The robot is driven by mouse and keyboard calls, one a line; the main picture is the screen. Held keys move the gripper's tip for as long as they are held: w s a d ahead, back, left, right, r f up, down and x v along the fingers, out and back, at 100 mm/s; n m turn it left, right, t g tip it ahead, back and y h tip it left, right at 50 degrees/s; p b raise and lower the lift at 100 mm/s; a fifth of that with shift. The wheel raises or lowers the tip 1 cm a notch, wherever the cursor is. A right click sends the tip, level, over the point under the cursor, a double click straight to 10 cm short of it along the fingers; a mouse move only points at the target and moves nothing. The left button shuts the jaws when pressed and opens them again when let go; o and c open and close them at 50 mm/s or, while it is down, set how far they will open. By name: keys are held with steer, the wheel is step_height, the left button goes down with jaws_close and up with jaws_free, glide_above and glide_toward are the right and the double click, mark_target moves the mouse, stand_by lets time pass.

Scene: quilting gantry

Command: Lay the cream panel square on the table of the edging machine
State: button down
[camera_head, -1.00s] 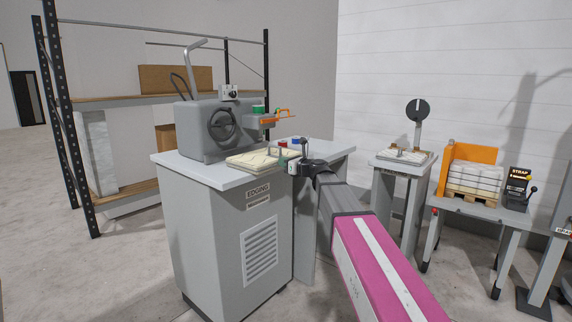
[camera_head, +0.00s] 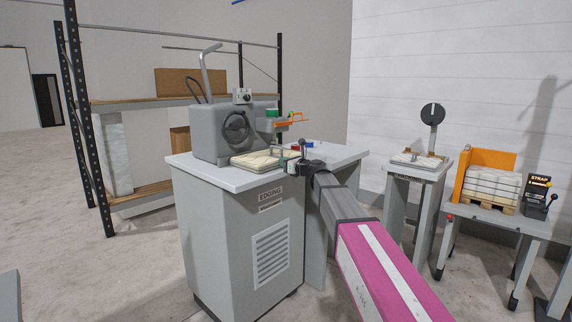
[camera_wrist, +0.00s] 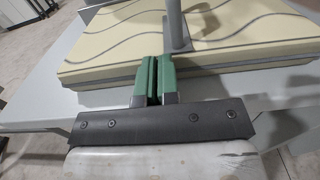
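The cream panel (camera_head: 262,161), a pad with dark wavy lines and a grey side band, lies flat on the grey table (camera_head: 208,174) of the edging machine (camera_head: 215,134). It also fills the top of the wrist view (camera_wrist: 100,45), where a grey upright post stands over it. My gripper (camera_head: 290,164) is at the panel's right side in the head view. In the wrist view my gripper (camera_wrist: 153,78) has its green-padded fingers together, side by side, against the panel's near edge. No part of the panel shows between them. The panel's far edge is out of the wrist view.
An orange and green fitting (camera_head: 284,120) juts from the machine above the table. A tall shelf rack (camera_head: 88,120) stands behind at left. At right are a small stand with a round dial (camera_head: 432,114) and a bench with stacked white packs (camera_head: 492,185).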

steer(key=shift+s+d, duration=0.15)
steer(key=shift+s, duration=0.15)
steer(key=v, duration=1.3)
steer(key=s+d+f+n+g+h, duration=0.2)
steer(key=s+f+n, duration=0.2)
steer(key=f, duration=0.5)
steer(key=s+d+f+n+g+h, duration=0.25)
steer(key=s+f+n, duration=0.2)
steer(key=f, duration=0.35)
steer(key=s+d+f+n+g+h, duration=0.1)
steer(key=s+d+f+n+h, duration=0.25)
steer(key=f, duration=0.55)
steer(key=s+d+f+n+g+h, duration=0.5)
steer(key=s+d+f+n, duration=0.7)
steer(key=s+f, duration=0.3)
steer(key=shift+s+d+n+h, duration=0.15)
steer(key=shift+s+n+h, duration=0.45)
steer(key=shift+s+n, duration=0.3)
steer(key=shift+g, duration=0.25)
